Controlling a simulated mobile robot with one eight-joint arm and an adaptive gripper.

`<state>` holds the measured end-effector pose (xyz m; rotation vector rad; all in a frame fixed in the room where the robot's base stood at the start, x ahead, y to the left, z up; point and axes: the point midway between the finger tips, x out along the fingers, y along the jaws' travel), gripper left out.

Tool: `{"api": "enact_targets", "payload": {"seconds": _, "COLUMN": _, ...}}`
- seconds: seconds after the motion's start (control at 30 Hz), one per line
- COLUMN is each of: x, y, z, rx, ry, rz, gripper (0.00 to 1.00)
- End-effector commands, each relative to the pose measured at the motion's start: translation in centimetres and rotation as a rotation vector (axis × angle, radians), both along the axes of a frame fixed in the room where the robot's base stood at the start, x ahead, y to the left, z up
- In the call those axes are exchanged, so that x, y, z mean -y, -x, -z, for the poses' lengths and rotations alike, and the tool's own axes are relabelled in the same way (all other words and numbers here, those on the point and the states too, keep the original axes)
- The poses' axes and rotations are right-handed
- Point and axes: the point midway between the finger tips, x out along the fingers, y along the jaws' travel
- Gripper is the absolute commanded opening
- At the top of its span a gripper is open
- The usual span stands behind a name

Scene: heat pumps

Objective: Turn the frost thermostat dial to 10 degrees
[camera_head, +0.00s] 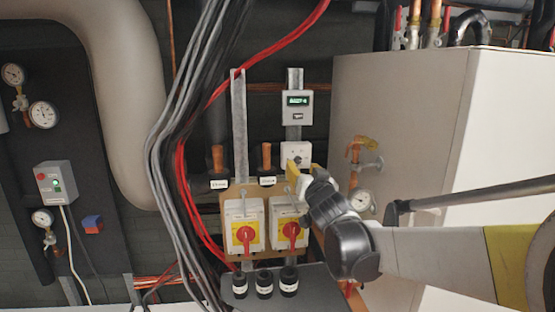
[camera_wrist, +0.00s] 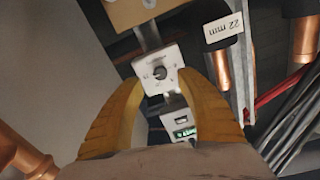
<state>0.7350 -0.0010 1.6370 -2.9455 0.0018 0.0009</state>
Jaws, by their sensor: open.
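The frost thermostat is a small white box with a round dial. In the head view the thermostat (camera_head: 296,151) sits on a metal rail, its lower part hidden behind my gripper (camera_head: 294,172). In the wrist view the thermostat's dark dial (camera_wrist: 160,72) faces the camera, with small markings around it too fine to read. The yellow fingers of my gripper (camera_wrist: 161,84) are spread on either side of the box. They appear short of the dial, and I see no contact. Nothing is held.
A controller with a green display (camera_head: 298,101) is above the thermostat. Two red-and-yellow rotary switches (camera_head: 244,232) sit below it. Copper pipe stubs (camera_head: 217,158) and red and grey cables (camera_head: 181,150) are to the left. A large white cabinet (camera_head: 400,120) stands to the right.

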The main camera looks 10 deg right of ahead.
Motion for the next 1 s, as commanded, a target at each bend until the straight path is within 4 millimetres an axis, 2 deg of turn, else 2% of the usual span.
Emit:
{"api": "enact_targets", "payload": {"seconds": 0.1, "x": 0.0, "y": -2.3, "z": -0.2, "rx": 0.0, "ry": 0.0, "rz": 0.0, "gripper": 0.44}}
{"api": "enact_targets", "payload": {"seconds": 0.3, "x": 0.0, "y": -4.5, "z": -0.1, "rx": 0.0, "ry": 0.0, "rz": 0.0, "gripper": 0.44}}
{"api": "enact_targets", "payload": {"seconds": 0.63, "x": 0.0, "y": -4.9, "z": 0.0, "rx": 0.0, "ry": 0.0, "rz": 0.0, "gripper": 0.44}}
{"api": "enact_targets", "payload": {"seconds": 0.67, "x": 0.0, "y": -4.9, "z": 0.0, "rx": 0.0, "ry": 0.0, "rz": 0.0, "gripper": 0.4}}
{"api": "enact_targets", "payload": {"seconds": 0.7, "x": 0.0, "y": -4.9, "z": 0.0, "rx": 0.0, "ry": 0.0, "rz": 0.0, "gripper": 0.27}}
{"api": "enact_targets", "payload": {"seconds": 0.8, "x": 0.0, "y": -4.9, "z": 0.0, "rx": 0.0, "ry": 0.0, "rz": 0.0, "gripper": 0.0}}
{"api": "enact_targets", "payload": {"seconds": 1.0, "x": 0.0, "y": -4.9, "z": 0.0, "rx": -0.001, "ry": 0.002, "rz": 0.0, "gripper": 0.0}}
